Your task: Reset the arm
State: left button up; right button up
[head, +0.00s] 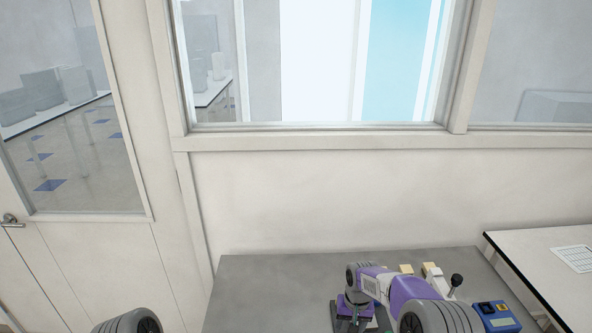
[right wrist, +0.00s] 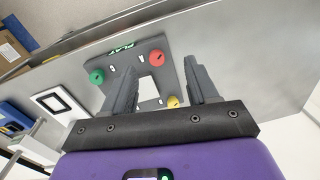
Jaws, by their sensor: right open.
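My right arm, purple and grey, reaches over the grey table (head: 270,280) in the head view. My right gripper (right wrist: 162,82) is open in the right wrist view, with two dark grey fingers apart and nothing between them. Beyond the fingers is a grey panel (right wrist: 158,52) with a green knob (right wrist: 97,76), a red knob (right wrist: 157,58) and a yellow knob (right wrist: 173,101). I cannot tell whether the fingers touch the panel. Of my left arm, only a grey rounded link shows at the bottom left of the head view; its gripper is out of view.
A blue device (head: 497,317) sits right of my right arm. A black ball-topped lever (head: 456,281) stands near it. A white table (head: 530,255) is at the right, and a wall with windows is behind. The grey table's left part looks clear. A cardboard box (right wrist: 28,48) shows in the wrist view.

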notch_tip(320, 180, down, 8)
jog(key=b, duration=0.1)
jog(key=s+a+f+y+b, duration=0.1)
jog(key=s+f+b, duration=0.3)
jog(key=s+f, duration=0.6)
jog(key=s+a+f+m+y+b, duration=0.1)
jog(key=s+a+f+b, duration=0.3)
jog(key=s+f, duration=0.6)
jog(key=s+y+b, duration=0.1)
jog(key=s, duration=0.4)
jog(key=shift+s+a+f+m+t+y, duration=0.25)
jog(key=shift+s+a+m+t+y, duration=0.05)
jog(key=shift+s, duration=0.1)
pick_arm(q)
notch_tip(320, 180, down, 11)
jog(key=w, duration=0.1)
jog(key=shift+r, duration=0.15)
pick_arm(e)
jog(key=shift+c, duration=0.4)
